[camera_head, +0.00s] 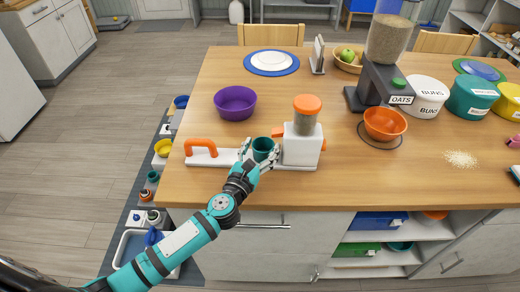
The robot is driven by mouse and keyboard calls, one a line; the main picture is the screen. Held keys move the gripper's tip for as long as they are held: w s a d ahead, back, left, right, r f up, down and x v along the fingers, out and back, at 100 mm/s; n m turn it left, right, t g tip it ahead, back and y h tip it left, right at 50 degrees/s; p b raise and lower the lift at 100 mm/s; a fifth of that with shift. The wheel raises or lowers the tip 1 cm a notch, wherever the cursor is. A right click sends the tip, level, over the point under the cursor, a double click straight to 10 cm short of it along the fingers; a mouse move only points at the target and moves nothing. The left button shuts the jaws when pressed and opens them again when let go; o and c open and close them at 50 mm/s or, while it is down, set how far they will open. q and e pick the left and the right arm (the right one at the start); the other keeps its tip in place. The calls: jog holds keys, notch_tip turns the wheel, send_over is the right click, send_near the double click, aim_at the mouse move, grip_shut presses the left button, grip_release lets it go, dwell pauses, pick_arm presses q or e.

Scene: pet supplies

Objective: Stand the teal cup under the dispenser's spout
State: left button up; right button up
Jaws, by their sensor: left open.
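The teal cup (263,146) looks upright beside the left side of a small white dispenser (301,148) with an orange lid. It appears to be on or just above the dispenser's white base (222,158); the gripper hides its lower part. My left gripper (260,157) is open, with its fingers around the cup's near side. My right gripper is out of view.
An orange handle (201,143) rises from the base's left end. A purple bowl (235,103) and a blue plate (250,67) stand behind. Labelled tubs (428,98) and spilled grain (460,159) are at right. The wooden table (360,185) is clear along its front.

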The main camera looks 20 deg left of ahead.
pick_arm(q)
jog(key=shift+r, duration=0.3)
jog(key=s, duration=0.3)
jog(key=s+b, duration=0.1)
jog(key=s, duration=0.3)
jog(key=s+a+b, duration=0.1)
jog(key=s, duration=0.3)
jog(key=shift+s+a+f, duration=0.1)
jog(key=shift+s+f, duration=0.1)
jog(key=shift+f, duration=0.05)
jog(key=shift+s+r, duration=0.1)
jog(key=shift+s, duration=0.2)
